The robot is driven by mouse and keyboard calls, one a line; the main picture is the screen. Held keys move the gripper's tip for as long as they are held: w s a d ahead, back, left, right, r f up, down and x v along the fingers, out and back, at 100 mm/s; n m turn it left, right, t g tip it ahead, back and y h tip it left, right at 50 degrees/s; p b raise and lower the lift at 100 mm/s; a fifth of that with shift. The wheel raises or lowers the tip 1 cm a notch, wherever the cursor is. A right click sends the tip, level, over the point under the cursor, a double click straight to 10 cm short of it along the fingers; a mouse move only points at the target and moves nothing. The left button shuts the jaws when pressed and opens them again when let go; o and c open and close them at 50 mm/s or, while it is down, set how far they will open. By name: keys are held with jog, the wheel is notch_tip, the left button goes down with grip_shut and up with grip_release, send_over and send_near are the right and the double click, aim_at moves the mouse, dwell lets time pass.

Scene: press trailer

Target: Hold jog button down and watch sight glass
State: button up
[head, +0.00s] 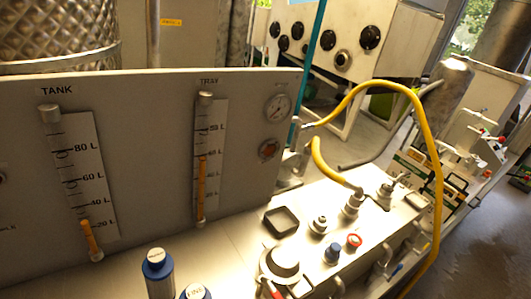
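A grey panel (150,110) stands upright across the left and middle. On it is a sight glass marked TANK (75,180), with an orange column reaching a little above the 20 L mark. A second sight glass marked TRAY (201,165) has an orange column that stands much higher; its figures are too small to read surely. No jog label is readable, so I cannot tell which is the jog button. My gripper is not in view.
Two blue-and-white bottles (158,275) stand at the bottom edge. A black square dish (281,221), a round lidded fitting (281,264) and metal fittings (352,204) crowd the deck. A yellow hose (436,150) arches over its right side.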

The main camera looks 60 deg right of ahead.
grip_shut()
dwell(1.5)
